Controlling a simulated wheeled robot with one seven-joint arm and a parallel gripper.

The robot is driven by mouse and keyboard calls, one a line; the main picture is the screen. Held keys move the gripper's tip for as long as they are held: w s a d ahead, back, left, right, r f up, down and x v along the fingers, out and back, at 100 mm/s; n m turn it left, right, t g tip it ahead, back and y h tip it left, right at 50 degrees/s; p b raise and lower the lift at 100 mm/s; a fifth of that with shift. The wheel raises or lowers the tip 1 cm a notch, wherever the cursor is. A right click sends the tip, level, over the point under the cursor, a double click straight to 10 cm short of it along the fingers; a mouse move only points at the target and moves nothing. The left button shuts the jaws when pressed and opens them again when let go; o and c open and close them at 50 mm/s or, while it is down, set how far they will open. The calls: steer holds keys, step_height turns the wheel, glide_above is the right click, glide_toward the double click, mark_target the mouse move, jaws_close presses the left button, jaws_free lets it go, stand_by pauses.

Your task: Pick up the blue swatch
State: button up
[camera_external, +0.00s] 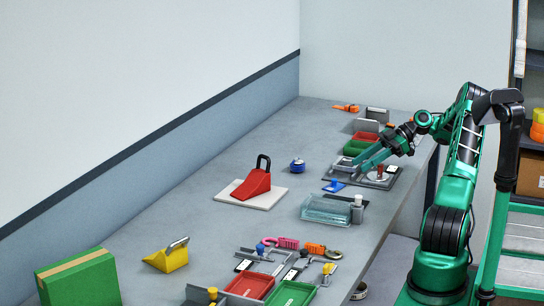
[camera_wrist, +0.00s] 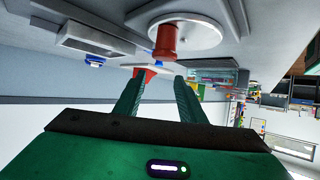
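The blue swatch (camera_external: 334,186) lies by the left corner of a grey tray (camera_external: 392,184) in the external view. My gripper (camera_external: 359,166) reaches in from the right with its two green fingers apart, above the tray. Its tips are up and to the right of the swatch in the picture and do not touch it. In the wrist view the fingers (camera_wrist: 157,82) are spread with nothing between them. I cannot tell for sure whether the small blue patch near the red knob there is the swatch.
A red knob (camera_wrist: 165,41) stands on a white disc by my gripper. A red wedge (camera_external: 252,184) sits on a white slab, with a blue roll (camera_external: 297,165) behind. A glass box (camera_external: 326,209) stands in front. Red and green bins (camera_external: 358,146) are beyond. The middle left of the counter is clear.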

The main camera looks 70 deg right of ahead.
mark_target(339, 185)
steer(key=x, duration=1)
steer(key=shift+w, duration=0.25)
jaws_close()
